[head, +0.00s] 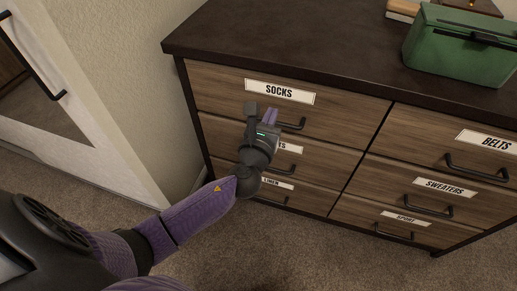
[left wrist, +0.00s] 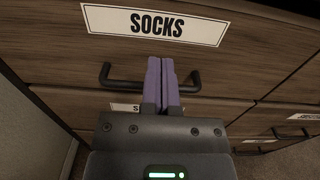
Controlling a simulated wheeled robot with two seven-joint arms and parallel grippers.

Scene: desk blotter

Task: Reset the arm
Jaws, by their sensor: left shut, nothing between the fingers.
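My left arm comes in from the left in the head view, and its gripper (head: 270,117) is in front of the dresser's left column of drawers. The left wrist view shows the two purple fingers of the gripper (left wrist: 160,75) shut together with nothing between them. They lie across the view of the dark handle (left wrist: 108,78) of the SOCKS drawer (head: 345,105); I cannot tell whether they touch it. The SOCKS label (left wrist: 155,24) is above the fingertips. The SOCKS drawer looks closed. My right gripper is not in view.
A green box (head: 458,50) stands on top. A white-framed panel (head: 95,140) is at left. Carpet (head: 330,255) lies in front.

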